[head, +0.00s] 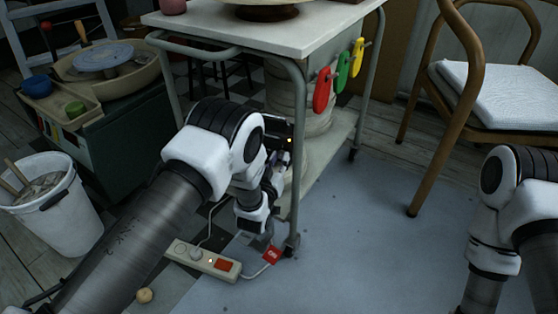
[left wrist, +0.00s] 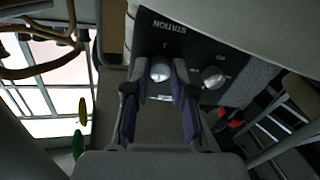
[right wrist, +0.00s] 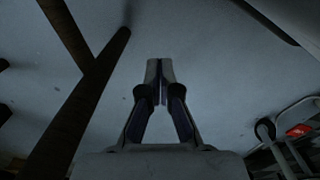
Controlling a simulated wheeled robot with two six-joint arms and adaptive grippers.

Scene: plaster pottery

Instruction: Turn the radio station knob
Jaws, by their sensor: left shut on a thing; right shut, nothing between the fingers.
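The radio (head: 280,128) is a dark box under the white-topped cart, mostly hidden behind my left arm in the head view. In the left wrist view its black front panel (left wrist: 185,40) carries the word STATION, upside down. The silvery station knob (left wrist: 160,70) sits below that word, between the fingertips of my left gripper (left wrist: 161,80), which is shut on it. A second similar knob (left wrist: 213,77) is to the right, outside the fingers. My right gripper (right wrist: 160,85) is shut and empty above the blue-grey floor; its fingers are out of the head view.
The white-topped cart (head: 225,32) has metal legs and hanging red, green and yellow tags. A power strip (head: 203,259) lies on the floor below my left gripper. A wooden chair (head: 470,100) stands right. A white bucket (head: 60,215) stands left.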

